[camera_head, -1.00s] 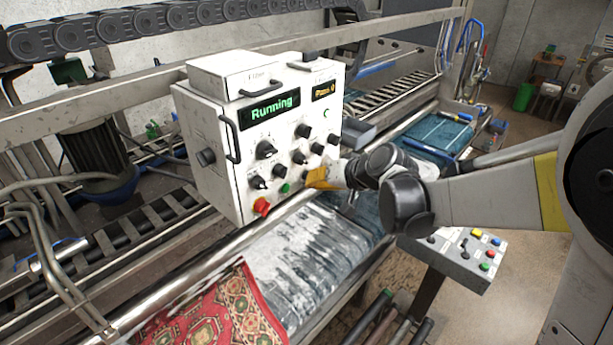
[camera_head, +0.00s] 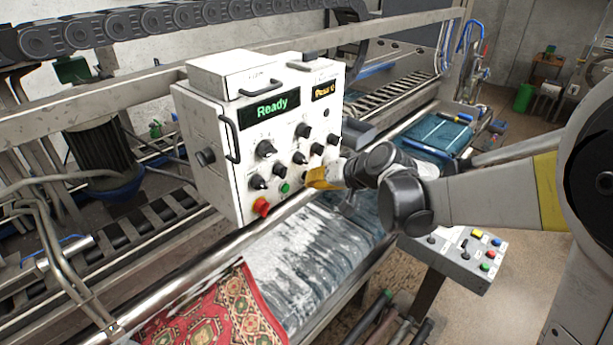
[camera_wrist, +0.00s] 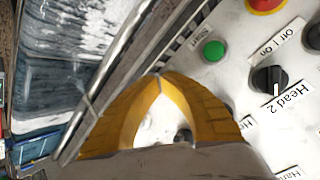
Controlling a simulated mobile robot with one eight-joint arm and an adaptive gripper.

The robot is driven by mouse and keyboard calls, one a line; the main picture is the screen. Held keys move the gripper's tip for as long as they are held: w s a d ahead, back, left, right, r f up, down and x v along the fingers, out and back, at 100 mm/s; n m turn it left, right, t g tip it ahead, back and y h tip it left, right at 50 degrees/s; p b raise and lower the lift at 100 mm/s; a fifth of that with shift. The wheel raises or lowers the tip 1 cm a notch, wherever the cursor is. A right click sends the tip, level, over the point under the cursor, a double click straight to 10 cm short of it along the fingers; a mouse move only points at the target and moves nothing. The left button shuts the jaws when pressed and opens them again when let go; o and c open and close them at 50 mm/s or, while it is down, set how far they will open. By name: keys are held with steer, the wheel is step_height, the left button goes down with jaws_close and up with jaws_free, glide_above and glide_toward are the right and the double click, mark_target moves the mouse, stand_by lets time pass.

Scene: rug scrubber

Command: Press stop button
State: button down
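The white control box (camera_head: 212,150) stands over the machine, its display (camera_head: 269,108) reading "Ready". A green button (camera_head: 285,188) is low on its panel; it also shows in the wrist view (camera_wrist: 214,50) beside a small label. A red mushroom button (camera_head: 261,207) is at the lower left corner. No button clearly labelled stop can be made out. My gripper (camera_wrist: 160,76) has yellow fingers with tips together and nothing visibly held. Its tips are at the panel's lower edge, right of the green button in the head view; contact cannot be told. The fingers hide part of the panel.
Several black knobs cover the panel, one labelled "Head 2" (camera_wrist: 268,80). A wet rug bed (camera_head: 315,240) and red patterned rug (camera_head: 215,310) lie below. A second button box (camera_head: 460,262) stands under my arm. A metal rail (camera_head: 180,280) runs below the panel.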

steer(key=shift+s+d, duration=0.5)
steer(key=s+d, duration=0.3)
steer(key=shift+s+d, duration=0.25)
steer(key=shift+s, duration=0.05)
stand_by(0.6)
steer(key=s+d+f+h+b, duration=0.2)
steer(key=s+d+f+b, duration=0.1)
steer(key=s+f+b, duration=0.4)
steer(key=s+d+f+h+b, duration=0.2)
steer(key=s+d+f+b, duration=0.2)
steer(key=s+f+b, duration=0.4)
steer(key=s+d+f+g+h+b, duration=0.1)
steer(key=s+f+b, duration=0.7)
steer(key=f+b, duration=0.9)
steer(key=shift+s+d+m+h+b, duration=0.3)
steer(key=shift+d+h+b, duration=0.55)
steer(key=shift+d, duration=0.4)
steer(key=shift+w, duration=0.1)
